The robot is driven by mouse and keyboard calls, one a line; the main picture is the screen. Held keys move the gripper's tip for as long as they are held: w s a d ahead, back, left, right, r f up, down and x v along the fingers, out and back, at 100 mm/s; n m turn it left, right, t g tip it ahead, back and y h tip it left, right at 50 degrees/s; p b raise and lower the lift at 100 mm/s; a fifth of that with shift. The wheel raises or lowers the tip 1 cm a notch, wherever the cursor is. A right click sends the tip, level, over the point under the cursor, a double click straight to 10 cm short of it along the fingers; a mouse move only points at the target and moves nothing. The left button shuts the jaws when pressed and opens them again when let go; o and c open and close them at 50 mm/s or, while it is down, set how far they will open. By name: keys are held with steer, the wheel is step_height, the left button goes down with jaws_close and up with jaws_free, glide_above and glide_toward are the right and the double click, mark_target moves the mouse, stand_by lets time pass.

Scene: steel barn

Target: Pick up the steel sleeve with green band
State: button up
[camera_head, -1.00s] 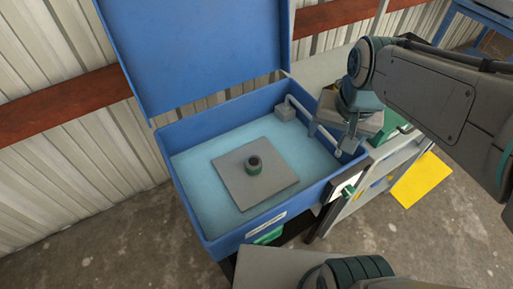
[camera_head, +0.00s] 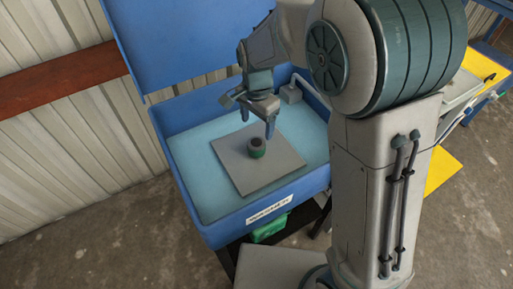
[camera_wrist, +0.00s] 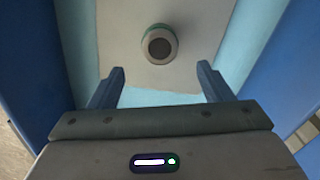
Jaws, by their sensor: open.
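The steel sleeve with green band (camera_head: 257,147) stands upright on a grey square plate (camera_head: 238,168) inside the blue basin. In the wrist view the sleeve (camera_wrist: 159,44) shows from above, with its dark bore and a green band around it. My gripper (camera_head: 257,120) hangs over the basin, above and close to the sleeve. In the wrist view my gripper (camera_wrist: 160,82) has its two fingers wide apart with nothing between them. The sleeve lies beyond the fingertips, roughly centred between them.
The blue basin (camera_head: 207,234) has raised walls and an upright lid (camera_head: 180,40) behind. A pipe (camera_head: 300,84) with a grey block rises at its back right. A green container (camera_head: 270,229) sits below the front wall. The plate around the sleeve is otherwise bare.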

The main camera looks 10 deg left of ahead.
mark_target(258, 141)
step_height(258, 141, down, 9)
steer(key=shift+w+d+f, duration=0.1)
steer(key=c, duration=1.3)
